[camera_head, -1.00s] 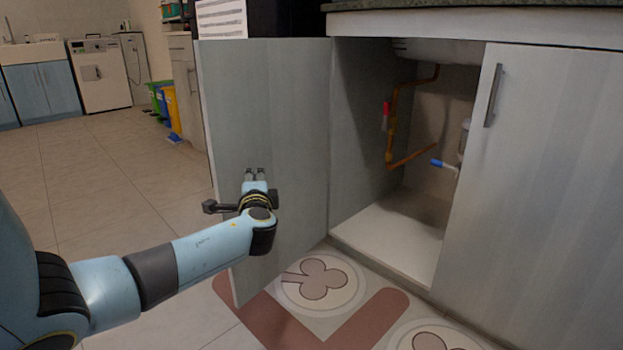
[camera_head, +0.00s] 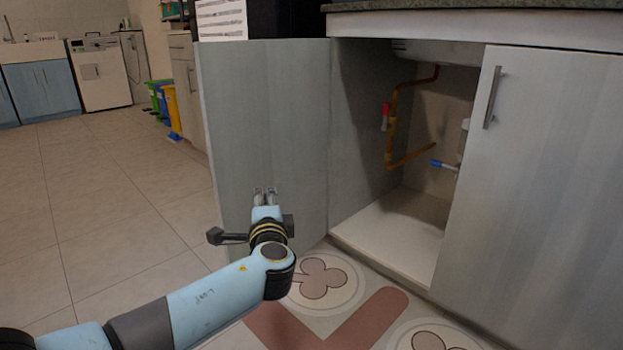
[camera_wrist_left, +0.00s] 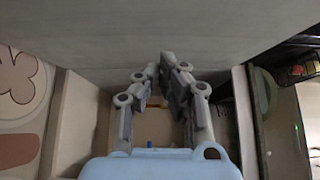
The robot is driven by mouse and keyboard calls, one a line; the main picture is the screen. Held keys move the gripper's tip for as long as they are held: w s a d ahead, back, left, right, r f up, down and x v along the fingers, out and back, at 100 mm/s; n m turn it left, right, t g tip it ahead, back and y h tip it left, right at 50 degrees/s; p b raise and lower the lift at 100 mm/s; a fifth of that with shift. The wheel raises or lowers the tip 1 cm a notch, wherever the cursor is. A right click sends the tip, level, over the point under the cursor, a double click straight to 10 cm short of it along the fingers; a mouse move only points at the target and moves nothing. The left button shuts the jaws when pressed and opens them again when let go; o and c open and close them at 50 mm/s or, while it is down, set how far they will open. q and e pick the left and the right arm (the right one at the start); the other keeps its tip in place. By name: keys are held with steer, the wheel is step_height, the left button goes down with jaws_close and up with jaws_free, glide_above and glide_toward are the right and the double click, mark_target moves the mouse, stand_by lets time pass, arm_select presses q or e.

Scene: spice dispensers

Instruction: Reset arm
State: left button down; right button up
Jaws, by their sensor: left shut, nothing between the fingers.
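My left gripper (camera_head: 264,191) is in front of the open cabinet door (camera_head: 225,120) in the head view. It is shut and empty. Its fingers also show in the left wrist view (camera_wrist_left: 164,62), with a grey panel behind them. I cannot tell whether the fingertips touch the door. The arm comes in from the bottom left. My right gripper is in neither view.
The cabinet stands open, with an orange pipe (camera_head: 393,130) and a blue-handled valve (camera_head: 440,163) inside. A closed door (camera_head: 540,160) with a handle is at the right. A patterned mat (camera_head: 375,318) lies below. The tiled floor (camera_head: 110,200) at the left is clear.

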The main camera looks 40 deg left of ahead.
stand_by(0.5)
